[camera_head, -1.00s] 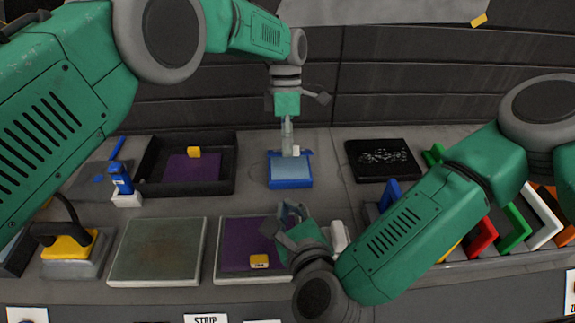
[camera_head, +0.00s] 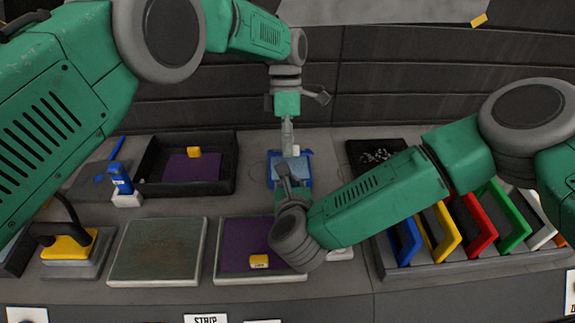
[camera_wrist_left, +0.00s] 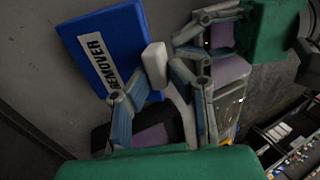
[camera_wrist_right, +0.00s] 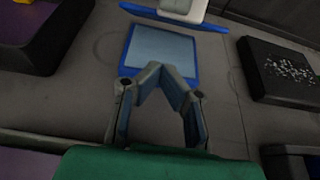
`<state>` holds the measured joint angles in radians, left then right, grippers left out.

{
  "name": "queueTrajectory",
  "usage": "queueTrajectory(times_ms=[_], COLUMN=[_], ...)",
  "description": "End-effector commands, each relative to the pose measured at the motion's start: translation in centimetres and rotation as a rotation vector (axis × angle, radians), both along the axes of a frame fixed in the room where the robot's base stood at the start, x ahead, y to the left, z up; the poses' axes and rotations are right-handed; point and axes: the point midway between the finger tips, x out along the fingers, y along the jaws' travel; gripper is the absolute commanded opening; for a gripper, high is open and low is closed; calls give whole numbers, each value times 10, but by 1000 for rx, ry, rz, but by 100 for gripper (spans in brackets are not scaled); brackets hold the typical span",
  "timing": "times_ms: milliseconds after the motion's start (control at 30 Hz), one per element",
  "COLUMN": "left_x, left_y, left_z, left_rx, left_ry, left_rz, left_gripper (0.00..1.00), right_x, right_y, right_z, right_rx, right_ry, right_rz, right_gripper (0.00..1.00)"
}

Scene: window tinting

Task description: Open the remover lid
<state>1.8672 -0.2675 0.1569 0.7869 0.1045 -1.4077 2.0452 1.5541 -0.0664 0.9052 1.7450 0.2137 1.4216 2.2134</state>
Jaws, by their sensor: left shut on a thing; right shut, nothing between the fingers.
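The remover box (camera_head: 305,167) is a blue tray with a pale blue surface inside, at the back middle of the bench. It also shows in the right wrist view (camera_wrist_right: 163,50). Its blue lid (camera_wrist_right: 165,18) is off the tray opening, seen nearly edge-on beyond it. In the left wrist view the lid (camera_wrist_left: 120,38) shows its REMOVER label and white handle (camera_wrist_left: 155,65). My left gripper (camera_head: 289,150) is shut on the lid handle, pointing down at the box's far side. My right gripper (camera_head: 284,171) is shut and empty, in front of the box.
A black tray with a purple sheet (camera_head: 192,167) stands left of the box. A black pad (camera_head: 365,154) with pale bits lies to the right, partly behind my right arm. A rack of coloured frames (camera_head: 440,233) stands at front right. A blue bottle (camera_head: 120,178) stands at left.

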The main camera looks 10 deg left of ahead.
Motion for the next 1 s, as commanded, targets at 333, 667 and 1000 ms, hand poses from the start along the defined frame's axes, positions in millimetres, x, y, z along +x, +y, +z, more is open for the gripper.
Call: queueTrajectory(times_ms=[333, 667, 1000], left_x=[3, 3, 2], left_y=[-2, -2, -2], left_z=[-1, -1, -3], left_rx=[-6, -6, -7], left_ry=[-17, -17, -13], left_rz=[1, 1, 1], left_gripper=[0, 0, 0], right_x=[17, 18, 29], right_y=[5, 5, 7], right_z=[29, 30, 47], right_rx=[3, 3, 4], right_ry=[-3, -3, -12], right_rz=[2, 2, -1], right_gripper=[0, 0, 0])
